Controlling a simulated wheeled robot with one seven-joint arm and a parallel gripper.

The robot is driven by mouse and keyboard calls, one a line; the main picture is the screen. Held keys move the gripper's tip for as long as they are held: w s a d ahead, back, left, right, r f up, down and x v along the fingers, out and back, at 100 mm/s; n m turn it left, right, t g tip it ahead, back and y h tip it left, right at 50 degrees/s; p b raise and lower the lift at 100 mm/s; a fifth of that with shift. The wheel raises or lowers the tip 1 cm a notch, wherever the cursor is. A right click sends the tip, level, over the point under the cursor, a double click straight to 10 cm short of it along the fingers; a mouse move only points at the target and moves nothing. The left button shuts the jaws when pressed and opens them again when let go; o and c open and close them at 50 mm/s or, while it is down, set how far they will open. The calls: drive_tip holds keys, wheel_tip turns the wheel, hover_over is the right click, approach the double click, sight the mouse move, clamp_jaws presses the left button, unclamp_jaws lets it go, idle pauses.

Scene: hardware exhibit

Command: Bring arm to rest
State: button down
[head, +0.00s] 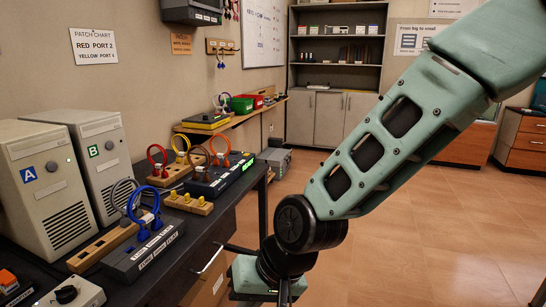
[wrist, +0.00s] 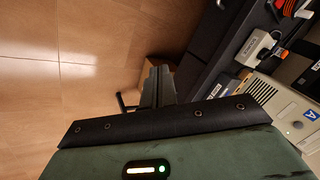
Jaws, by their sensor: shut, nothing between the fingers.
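My arm reaches down from the upper right of the head view, its green forearm bent at a black joint. My gripper (head: 285,293) hangs low at the bottom edge of that view, beside the front of the dark workbench (head: 228,216) and partly cut off. In the wrist view, the fingers of my gripper (wrist: 158,86) lie together, shut and empty, over the floor next to the bench. They appear apart from the bench.
On the bench stand computer towers A (head: 40,185) and B (head: 98,150), and a black port box (head: 143,252) with blue cables. A drawer handle (head: 208,259) sticks out of the bench front. Open tiled floor (head: 420,250) lies to the right.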

drive_tip(key=s+d+r+n+h+p, duration=0.2)
drive_tip(key=s+d+r, duration=0.3)
drive_tip(key=d, duration=0.4)
drive_tip(key=s+d+r+n+h+p, duration=0.2)
drive_tip(key=s+d+r, duration=0.4)
drive_tip(key=d, duration=0.4)
drive_tip(key=shift+s+r+g+h, duration=0.15)
drive_tip(key=shift+s+g+h, duration=0.25)
drive_tip(key=shift+s, duration=0.4)
drive_tip(key=shift+a, duration=0.1)
